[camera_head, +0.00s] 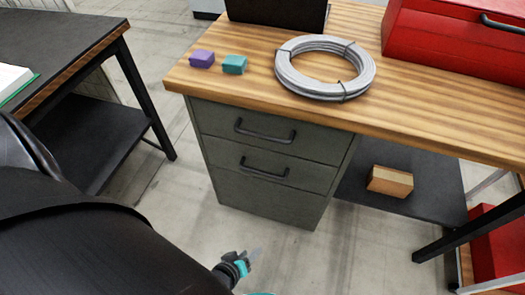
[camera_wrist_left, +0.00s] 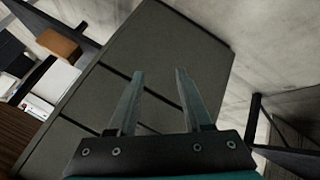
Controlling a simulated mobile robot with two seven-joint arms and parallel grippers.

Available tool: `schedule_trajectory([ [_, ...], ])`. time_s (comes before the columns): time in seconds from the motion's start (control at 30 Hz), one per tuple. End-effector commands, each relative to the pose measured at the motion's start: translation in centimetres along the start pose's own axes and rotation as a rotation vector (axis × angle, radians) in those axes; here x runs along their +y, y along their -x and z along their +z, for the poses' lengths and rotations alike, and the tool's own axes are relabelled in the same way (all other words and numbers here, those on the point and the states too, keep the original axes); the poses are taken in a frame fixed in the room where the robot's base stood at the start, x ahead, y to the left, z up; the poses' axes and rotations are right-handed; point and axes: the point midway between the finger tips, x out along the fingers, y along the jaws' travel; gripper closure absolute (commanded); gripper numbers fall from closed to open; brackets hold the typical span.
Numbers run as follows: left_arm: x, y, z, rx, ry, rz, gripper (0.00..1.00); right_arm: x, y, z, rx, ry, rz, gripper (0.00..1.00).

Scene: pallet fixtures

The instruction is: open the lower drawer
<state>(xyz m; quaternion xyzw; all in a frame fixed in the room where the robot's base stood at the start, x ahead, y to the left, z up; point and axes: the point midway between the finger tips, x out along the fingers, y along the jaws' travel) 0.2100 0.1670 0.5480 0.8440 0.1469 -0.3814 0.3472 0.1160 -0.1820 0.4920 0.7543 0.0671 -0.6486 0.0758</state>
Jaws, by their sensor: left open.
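A dark grey drawer cabinet (camera_head: 270,205) is fixed under the wooden worktop. Its upper drawer (camera_head: 310,134) and lower drawer (camera_head: 230,150) both look shut, and each has a dark bar handle. The lower handle (camera_head: 263,168) is free, with nothing on it. My left gripper (camera_head: 252,256) is low in front of the cabinet, apart from it. In the left wrist view its two fingers (camera_wrist_left: 160,74) are spread and empty, with a tilted grey cabinet face (camera_wrist_left: 170,45) beyond them. No handle can be made out there. My right gripper is not in view.
The wooden worktop (camera_head: 205,82) carries a purple block (camera_head: 202,58), a teal block (camera_head: 234,64), a grey cable coil (camera_head: 290,75) and a red toolbox (camera_head: 450,45). A cardboard box (camera_head: 389,181) sits on the shelf at right. A black table (camera_head: 75,45) stands left. Floor before the cabinet is clear.

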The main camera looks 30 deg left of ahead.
Motion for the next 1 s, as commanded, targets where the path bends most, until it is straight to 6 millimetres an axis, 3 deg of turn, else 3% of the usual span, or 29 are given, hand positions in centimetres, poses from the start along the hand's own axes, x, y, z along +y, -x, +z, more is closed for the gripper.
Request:
schedule_trajectory([
  [0.03,0.1,-1.6,-0.8,0.065,0.109,0.041,0.5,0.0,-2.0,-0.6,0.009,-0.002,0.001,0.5],
  [0.13,1.1,-2.6,-3.8,0.186,0.321,0.135,0.5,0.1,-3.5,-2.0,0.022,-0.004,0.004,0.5],
  [0.4,2.3,-2.2,-10.8,0.411,0.749,0.404,0.5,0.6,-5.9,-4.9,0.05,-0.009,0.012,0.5],
  [0.67,2.6,-1.3,-13.4,0.47,0.882,0.514,0.5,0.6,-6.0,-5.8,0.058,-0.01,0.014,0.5],
  [1.0,3.4,-3.8,-15.4,0.471,0.883,0.518,0.5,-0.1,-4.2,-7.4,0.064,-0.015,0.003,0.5],
])
